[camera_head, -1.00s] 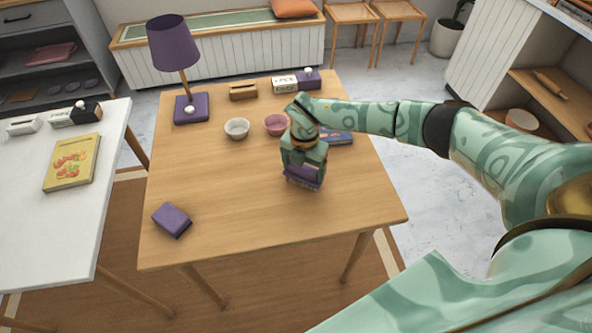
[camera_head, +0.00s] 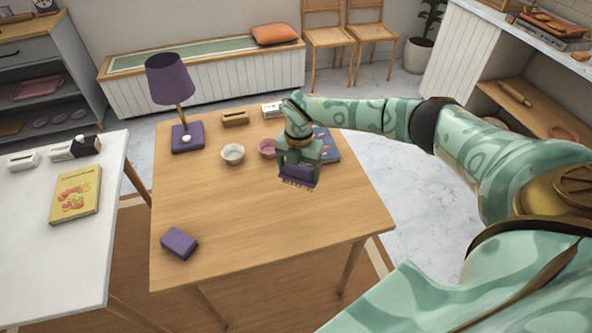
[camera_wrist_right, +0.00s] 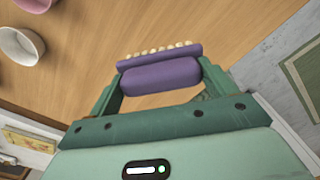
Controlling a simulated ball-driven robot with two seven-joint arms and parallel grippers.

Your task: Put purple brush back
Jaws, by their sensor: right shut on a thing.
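The purple brush (camera_head: 297,174) is in my right gripper (camera_head: 299,169), over the right part of the wooden table (camera_head: 240,205). In the right wrist view the brush (camera_wrist_right: 160,76) lies crosswise between the two green fingers of my right gripper (camera_wrist_right: 158,80), its pale bristles facing away from the palm. The fingers are shut on its two ends. I cannot tell exactly how high the brush is above the table. My left gripper is not in view.
A purple block (camera_head: 179,243) lies near the front left table corner. A purple lamp (camera_head: 187,137), a white bowl (camera_head: 232,154), a pink bowl (camera_head: 267,148), a wooden holder (camera_head: 235,118) and a blue book (camera_head: 327,146) are farther back. The table's front middle is clear.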

